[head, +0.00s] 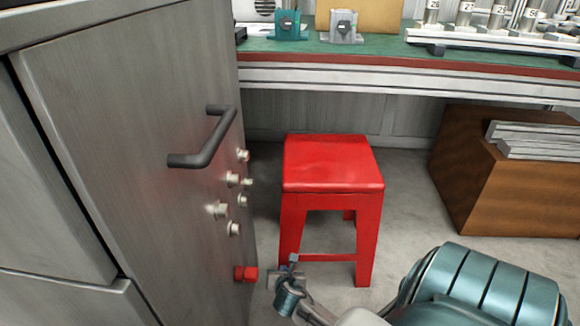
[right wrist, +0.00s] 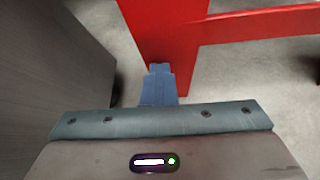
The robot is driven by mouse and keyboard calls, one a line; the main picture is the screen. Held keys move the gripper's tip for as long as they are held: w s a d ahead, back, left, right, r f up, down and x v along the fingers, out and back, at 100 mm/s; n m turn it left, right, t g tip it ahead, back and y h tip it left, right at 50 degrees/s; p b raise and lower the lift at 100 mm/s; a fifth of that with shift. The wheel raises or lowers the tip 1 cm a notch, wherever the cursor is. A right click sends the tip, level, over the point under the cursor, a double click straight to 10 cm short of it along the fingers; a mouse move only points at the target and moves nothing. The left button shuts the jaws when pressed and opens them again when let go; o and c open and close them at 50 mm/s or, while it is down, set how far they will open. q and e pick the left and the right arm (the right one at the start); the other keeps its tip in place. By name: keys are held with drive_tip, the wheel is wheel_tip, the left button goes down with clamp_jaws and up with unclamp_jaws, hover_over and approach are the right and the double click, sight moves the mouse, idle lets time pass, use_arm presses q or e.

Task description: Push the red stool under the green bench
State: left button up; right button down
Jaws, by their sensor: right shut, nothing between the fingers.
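The red stool (head: 333,165) stands upright on the floor in front of the green bench (head: 375,52), its back part near or just below the bench's front edge. My right gripper (head: 292,262) is shut and empty, low at the stool's near left leg. In the right wrist view the shut fingers (right wrist: 159,70) point at the red leg (right wrist: 163,30) and overlap its lower part; I cannot tell whether they touch it. A stool crossbar runs off to the right there. My left gripper is not in view.
A grey metal cabinet (head: 120,130) with a dark handle (head: 205,145) and several knobs stands close on the left. A brown wooden box (head: 505,170) stands under the bench at right, with grey bars on it. Floor is clear between stool and box.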

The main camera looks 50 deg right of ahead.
sight(286, 258)
drive_tip(key=shift+w+d+p, duration=0.25)
drive_tip(key=shift+w+d, duration=0.25)
drive_tip(key=shift+d, duration=0.3)
drive_tip(key=shift+w+d+p, duration=0.25)
drive_tip(key=shift+w+d, duration=0.25)
drive_tip(key=shift+d, duration=0.3)
drive_tip(key=shift+w+d+p, duration=0.25)
drive_tip(key=shift+w+d, duration=0.25)
drive_tip(key=shift+d, duration=0.3)
drive_tip(key=shift+w+d, duration=1.55)
drive_tip(key=shift+d, duration=0.9)
drive_tip(key=s+a+p, duration=0.1)
drive_tip(key=a+p, duration=0.1)
drive_tip(key=s+a+r+p, duration=0.1)
drive_tip(key=p, duration=0.1)
drive_tip(key=s+a+r+p, duration=0.1)
drive_tip(key=a+p, duration=0.1)
drive_tip(key=shift+s+a, duration=0.25)
drive_tip(key=shift+a, duration=0.05)
drive_tip(key=shift+s+a, duration=0.2)
drive_tip(key=shift+a, duration=0.1)
